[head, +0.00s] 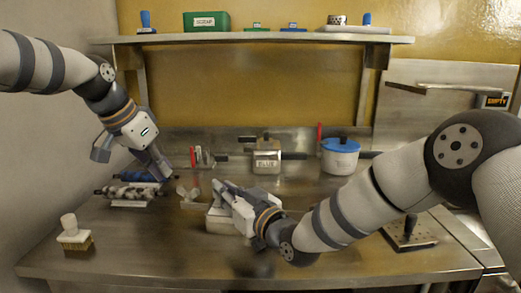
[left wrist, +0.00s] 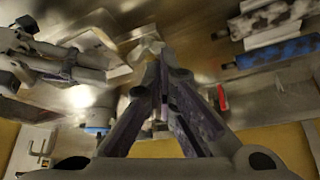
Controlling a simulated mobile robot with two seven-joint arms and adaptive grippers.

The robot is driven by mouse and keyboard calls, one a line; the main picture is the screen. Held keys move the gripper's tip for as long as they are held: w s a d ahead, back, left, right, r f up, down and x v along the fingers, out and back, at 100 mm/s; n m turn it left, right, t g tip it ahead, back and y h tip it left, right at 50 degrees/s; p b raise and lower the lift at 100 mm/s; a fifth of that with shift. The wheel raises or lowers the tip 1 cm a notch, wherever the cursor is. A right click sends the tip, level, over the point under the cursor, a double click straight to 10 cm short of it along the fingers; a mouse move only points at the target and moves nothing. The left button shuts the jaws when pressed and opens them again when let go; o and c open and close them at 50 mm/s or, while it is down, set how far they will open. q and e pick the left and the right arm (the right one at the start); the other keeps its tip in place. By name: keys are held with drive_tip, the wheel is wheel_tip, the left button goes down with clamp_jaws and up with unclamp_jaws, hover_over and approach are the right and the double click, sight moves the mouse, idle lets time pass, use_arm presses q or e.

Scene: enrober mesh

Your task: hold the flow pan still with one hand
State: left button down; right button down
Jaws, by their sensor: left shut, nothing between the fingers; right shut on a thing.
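A pale, box-like pan (head: 217,222), which looks like the flow pan, sits on the middle of the steel bench. My right gripper (head: 222,190) reaches over it from the right and is shut at its rim; the arm hides much of the pan and the exact contact. The pan also seems to show in the left wrist view (left wrist: 100,45), with my right gripper (left wrist: 25,35) to its left. My left gripper (head: 164,175) is shut and empty, above the bench to the left of the pan. Its closed fingers fill the middle of the left wrist view (left wrist: 161,95).
Blue and speckled rollers (head: 130,193) lie by my left gripper. A brush (head: 74,232) stands front left. A small clear tray (head: 190,195) lies left of the pan. The front-middle bench is clear.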

sight(189, 193)
use_arm(q)
drive_tip(key=shift+r, duration=0.3)
drive_tip(key=d+f, duration=0.1)
drive_tip(key=f, duration=0.1)
drive_tip(key=s+d+f, duration=0.1)
drive_tip(key=f, duration=0.1)
drive_tip(key=s+d+f, duration=0.1)
drive_tip(key=f, duration=0.1)
drive_tip(key=shift+s+d, duration=0.1)
idle(0.3)
drive_tip(key=shift+w, duration=0.6)
idle(0.8)
idle(0.4)
